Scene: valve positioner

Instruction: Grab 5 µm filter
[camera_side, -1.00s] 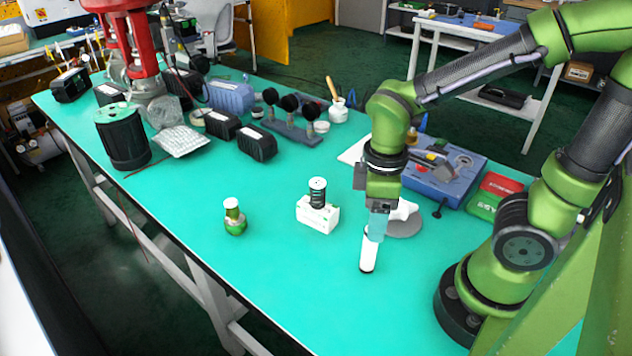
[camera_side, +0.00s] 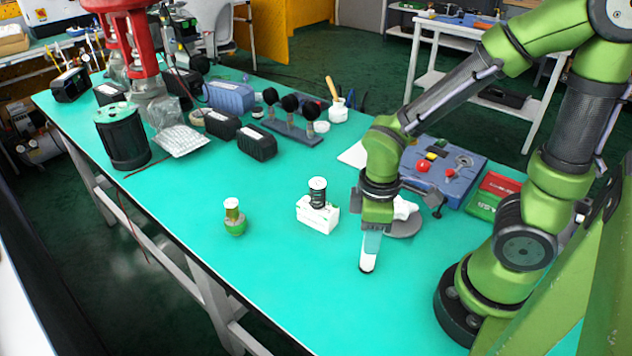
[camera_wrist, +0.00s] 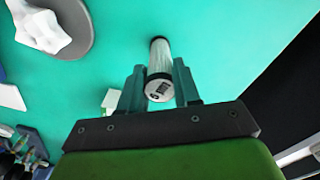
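The 5 µm filter (camera_side: 367,266) is a slim white cylinder with a dark lower end, standing upright on the green tabletop (camera_side: 300,285). In the wrist view the filter (camera_wrist: 159,88) shows its end face with a dark label and what looks like a "5". My gripper (camera_side: 371,243) is lowered over the filter's upper part, pointing down. In the wrist view my gripper (camera_wrist: 160,72) has one finger on each side of the filter, with narrow gaps near the fingertips. It looks open around the filter, not clamped; exact contact is hard to see.
A white block with a dark spool-like part (camera_side: 318,205) stands left of the filter. A grey disc with a white piece (camera_side: 404,220) lies close behind my gripper. A blue case (camera_side: 450,170) stands behind. The front tabletop is clear.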

